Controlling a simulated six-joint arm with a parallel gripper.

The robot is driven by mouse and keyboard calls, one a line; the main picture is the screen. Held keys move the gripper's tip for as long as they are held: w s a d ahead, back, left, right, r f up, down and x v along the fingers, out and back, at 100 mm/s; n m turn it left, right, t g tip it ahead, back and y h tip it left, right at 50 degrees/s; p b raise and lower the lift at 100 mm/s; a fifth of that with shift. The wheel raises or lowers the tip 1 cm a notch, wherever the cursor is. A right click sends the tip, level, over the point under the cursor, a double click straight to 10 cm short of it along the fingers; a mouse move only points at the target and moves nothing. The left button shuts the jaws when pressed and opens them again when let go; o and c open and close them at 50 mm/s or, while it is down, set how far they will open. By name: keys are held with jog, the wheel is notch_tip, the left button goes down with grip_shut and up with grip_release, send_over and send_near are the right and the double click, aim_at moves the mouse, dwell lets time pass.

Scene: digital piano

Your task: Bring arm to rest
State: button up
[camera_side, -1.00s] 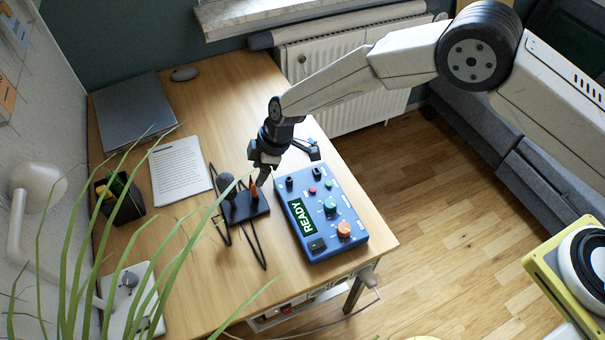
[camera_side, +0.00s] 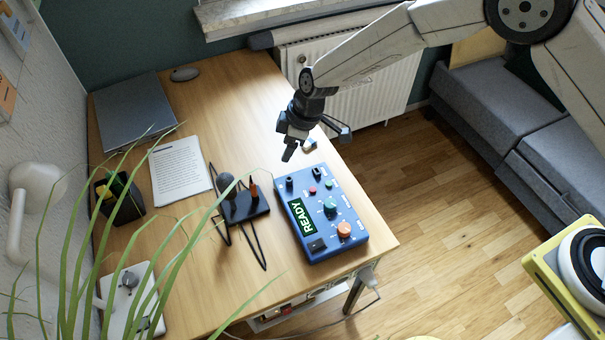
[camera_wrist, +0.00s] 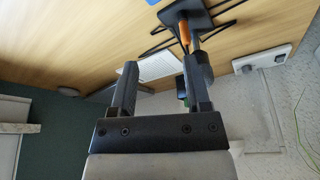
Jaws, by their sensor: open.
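My gripper (camera_side: 288,153) hangs above the back right part of the desk, beyond the blue READY panel in the side view. Its jaws are open with nothing between them. In the wrist view both fingers (camera_wrist: 158,78) stand apart, with desk and paper seen behind them. The blue panel (camera_side: 318,226) lies on the desk with a green READY display, an orange knob and small buttons. Left of it a small black stand (camera_side: 245,208) on thin legs holds a grey rounded item and an orange-tipped item; it also shows in the wrist view (camera_wrist: 186,14).
On the desk (camera_side: 200,270) lie a paper stack (camera_side: 180,170), a grey laptop-like slab (camera_side: 133,112), a mouse (camera_side: 185,74) and a dark pen holder (camera_side: 122,199). A white radiator (camera_side: 360,85) stands behind. A plant's leaves cross the front left. Air above the desk's back middle is clear.

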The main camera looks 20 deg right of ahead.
jog(key=s+d+r+m+h, duration=0.1)
jog(key=s+d+r+m, duration=0.25)
jog(key=d, duration=0.45)
jog(key=s+d+r+m+h, duration=0.1)
jog(key=s+d+r+m, duration=0.2)
jog(key=d+r, duration=0.35)
jog(key=s+d+r+m+t+h, duration=0.1)
jog(key=s+d+m, duration=0.5)
jog(key=s+d, duration=0.7)
jog(key=shift+s+d+r+h, duration=0.3)
jog(key=shift+s+d, duration=0.05)
jog(key=shift+s, duration=0.8)
